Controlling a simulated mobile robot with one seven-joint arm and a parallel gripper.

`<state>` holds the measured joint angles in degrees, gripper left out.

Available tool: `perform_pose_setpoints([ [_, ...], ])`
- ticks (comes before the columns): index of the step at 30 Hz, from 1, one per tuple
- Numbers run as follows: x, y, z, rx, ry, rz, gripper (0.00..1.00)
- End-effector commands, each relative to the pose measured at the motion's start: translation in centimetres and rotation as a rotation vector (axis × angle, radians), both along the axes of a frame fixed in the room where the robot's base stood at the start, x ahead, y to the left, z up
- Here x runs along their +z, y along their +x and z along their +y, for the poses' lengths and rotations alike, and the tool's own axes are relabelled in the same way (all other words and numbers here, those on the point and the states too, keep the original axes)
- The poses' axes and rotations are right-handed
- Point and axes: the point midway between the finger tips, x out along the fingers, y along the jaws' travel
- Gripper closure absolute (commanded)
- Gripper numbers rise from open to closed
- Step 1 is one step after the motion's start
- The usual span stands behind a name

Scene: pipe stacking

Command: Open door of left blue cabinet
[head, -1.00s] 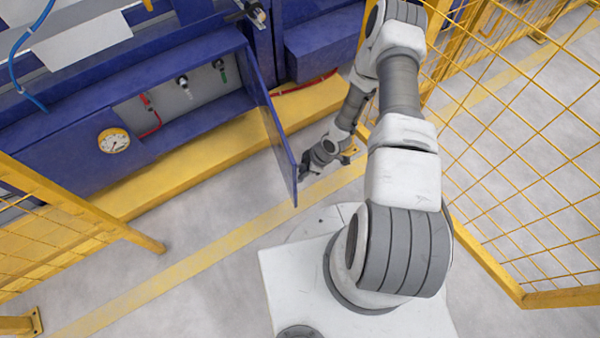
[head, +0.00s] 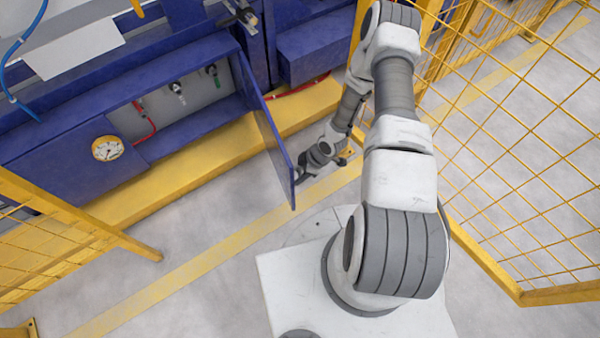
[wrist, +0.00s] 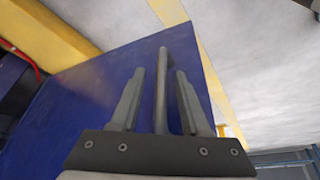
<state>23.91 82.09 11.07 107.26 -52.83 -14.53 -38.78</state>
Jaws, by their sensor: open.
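The left blue cabinet (head: 66,168) stands at the left in the head view. Its blue door (head: 266,130) is swung wide open, sticking out from the front. Inside the cabinet several small valves and a red hose show. My gripper (head: 302,172) is at the outer edge of the door, on its right side, partly hidden by the door. In the wrist view, my gripper (wrist: 160,100) has its two fingers apart, one on each side of the grey bar handle (wrist: 162,75) on the blue door panel (wrist: 95,100). Gaps show between fingers and handle.
A yellow beam (head: 175,180) runs along the cabinet base. Yellow mesh fences stand at the left (head: 75,235) and right (head: 510,180). A round gauge (head: 108,148) is on the cabinet front. Grey floor is clear between door and left fence.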

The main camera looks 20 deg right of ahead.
Motion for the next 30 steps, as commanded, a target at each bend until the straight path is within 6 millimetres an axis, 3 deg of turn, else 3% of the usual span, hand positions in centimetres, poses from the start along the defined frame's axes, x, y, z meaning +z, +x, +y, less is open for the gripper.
perform_pose_setpoints([
  [7, 2.4, -0.3, -0.8, -0.001, -0.001, 0.0, 0.54],
  [21, 12.9, -1.8, -4.9, -0.004, 0.0, -0.002, 0.54],
  [30, 15.9, -2.4, -6.0, -0.001, 0.001, 0.0, 0.54],
])
